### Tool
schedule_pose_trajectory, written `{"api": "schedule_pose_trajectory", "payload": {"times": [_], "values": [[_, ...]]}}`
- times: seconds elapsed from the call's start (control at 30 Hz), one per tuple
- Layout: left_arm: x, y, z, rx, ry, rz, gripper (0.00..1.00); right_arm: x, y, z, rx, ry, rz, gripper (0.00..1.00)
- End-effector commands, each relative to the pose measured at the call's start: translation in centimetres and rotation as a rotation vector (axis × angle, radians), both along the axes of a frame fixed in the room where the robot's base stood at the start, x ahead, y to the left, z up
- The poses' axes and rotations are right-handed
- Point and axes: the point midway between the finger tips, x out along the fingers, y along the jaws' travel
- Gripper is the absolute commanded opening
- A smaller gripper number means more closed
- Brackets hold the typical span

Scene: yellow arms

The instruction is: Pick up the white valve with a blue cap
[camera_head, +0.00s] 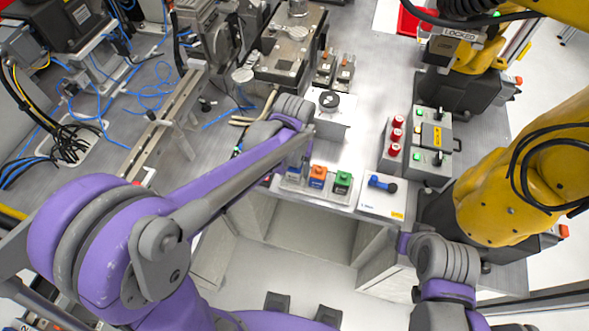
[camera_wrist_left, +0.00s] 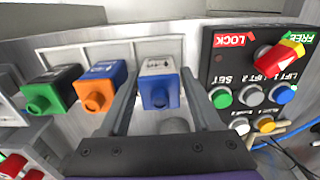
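The fingers are open, with gaps visible on both sides of the block. A pale round shape shows just below the knob. In the head view, my left gripper (camera_head: 301,160) is over the blue block (camera_head: 294,173), which is partly hidden. A white box with a blue handle (camera_head: 383,184) sits further right on the table. My right gripper is not visible.
An orange block (camera_head: 317,176) and a green block (camera_head: 343,181) stand in a row beside the blue one. A button panel with a red-yellow knob (camera_wrist_left: 280,58) is close to the right finger in the wrist view. A yellow arm (camera_head: 530,170) stands at right.

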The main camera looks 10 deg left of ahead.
Motion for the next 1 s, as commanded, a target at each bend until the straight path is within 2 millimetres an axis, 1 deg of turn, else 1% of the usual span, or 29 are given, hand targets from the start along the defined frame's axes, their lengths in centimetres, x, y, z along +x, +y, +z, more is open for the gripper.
{"api": "schedule_pose_trajectory", "payload": {"times": [0.03, 0.17, 0.2, 0.27, 0.3, 0.37, 0.63, 0.77, 0.87, 1.0], "values": [[0.0, 0.0, 0.0, 0.0, 0.0, 0.0, 0.58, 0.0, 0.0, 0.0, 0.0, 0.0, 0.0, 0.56], [0.0, 0.0, 0.0, 0.0, 0.0, 0.0, 0.34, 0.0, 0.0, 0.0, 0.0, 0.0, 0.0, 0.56], [0.0, 0.0, 0.0, 0.0, 0.0, 0.0, 0.27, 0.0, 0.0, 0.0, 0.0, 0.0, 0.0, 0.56], [0.0, 0.0, 0.0, 0.0, 0.0, 0.0, 0.16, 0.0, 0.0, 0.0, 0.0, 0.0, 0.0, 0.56], [0.0, 0.0, 0.0, 0.0, 0.0, 0.0, 0.09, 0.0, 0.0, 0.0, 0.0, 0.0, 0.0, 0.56], [0.0, 0.0, 0.0, 0.0, 0.0, 0.0, 0.0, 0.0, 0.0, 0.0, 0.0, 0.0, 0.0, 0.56], [0.0, 0.0, 0.1, 0.0, 0.0, 0.0, 0.0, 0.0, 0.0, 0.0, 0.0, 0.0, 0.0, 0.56], [0.0, 0.0, 0.7, 0.0, 0.0, 0.0, 0.0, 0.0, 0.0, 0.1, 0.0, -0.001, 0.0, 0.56], [0.0, 0.0, 1.8, 0.0, -0.001, 0.0, 0.0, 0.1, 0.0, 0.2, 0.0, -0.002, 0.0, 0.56], [0.0, 0.0, 4.2, 0.0, -0.001, 0.0, 0.0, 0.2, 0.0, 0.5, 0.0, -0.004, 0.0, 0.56]]}}
